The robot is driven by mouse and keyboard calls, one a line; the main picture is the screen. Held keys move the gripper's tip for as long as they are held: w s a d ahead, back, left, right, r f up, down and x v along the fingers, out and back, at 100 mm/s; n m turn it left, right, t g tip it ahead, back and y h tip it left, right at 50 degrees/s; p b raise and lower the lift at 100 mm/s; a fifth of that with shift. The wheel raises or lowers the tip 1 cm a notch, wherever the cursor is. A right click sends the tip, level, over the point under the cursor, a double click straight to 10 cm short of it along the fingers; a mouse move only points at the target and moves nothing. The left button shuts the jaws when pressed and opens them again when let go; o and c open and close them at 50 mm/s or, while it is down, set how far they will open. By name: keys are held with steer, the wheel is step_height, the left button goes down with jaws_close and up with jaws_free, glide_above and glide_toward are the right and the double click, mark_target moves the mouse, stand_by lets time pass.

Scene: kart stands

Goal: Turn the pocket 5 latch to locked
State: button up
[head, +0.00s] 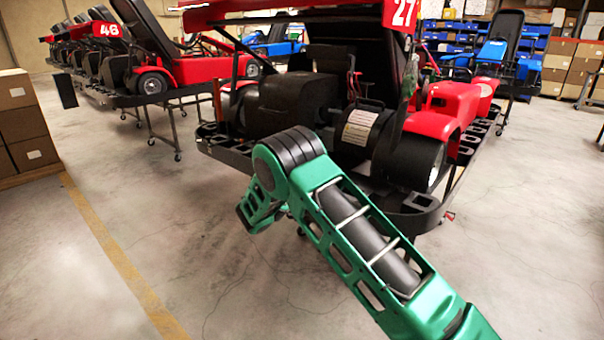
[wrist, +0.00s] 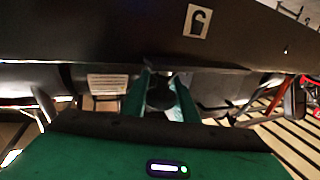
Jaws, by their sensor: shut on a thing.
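In the wrist view, my gripper (wrist: 163,98) has its two green fingers on either side of a small dark knob-like part (wrist: 160,93), which I take to be the latch. The fingers are closed on it. It sits below the edge of a dark panel (wrist: 90,30). A pale label (wrist: 197,20) with a dark padlock-like symbol is on that panel, above and right of the fingers. I cannot read a pocket number or tell which way the latch is turned.
Several red karts on stands (head: 205,70) are at the back left. Stacked boxes (head: 22,125) stand at the left edge, near a yellow floor line (head: 115,255). Floor to both sides of my arm is clear.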

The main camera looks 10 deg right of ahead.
steer(key=m+g+h, duration=0.2)
steer(key=h, duration=0.1)
steer(key=m+g+h, duration=0.1)
steer(key=g, duration=0.1)
steer(key=shift+s+d+m, duration=0.25)
steer(key=shift+s+m, duration=0.1)
steer(key=shift+m, duration=0.05)
steer(key=shift+s+d+m+g+h, duration=0.1)
steer(key=shift+s+m+g+h, duration=0.1)
steer(key=shift+m+g+h, duration=0.8)
steer(key=shift+s+m+g+h, duration=0.1)
steer(key=shift+m+g+h, duration=0.25)
steer(key=shift+g, duration=0.65)
steer(key=shift+o, duration=0.5)
steer(key=shift+m+g, duration=0.25)
steer(key=shift+g, duration=0.05)
steer(key=o, duration=1)
steer(key=shift+c, duration=0.2)
steer(key=shift+d, duration=0.1)
steer(key=v, duration=1.1)
steer(key=shift+w+f, duration=0.2)
steer(key=shift+w, duration=0.05)
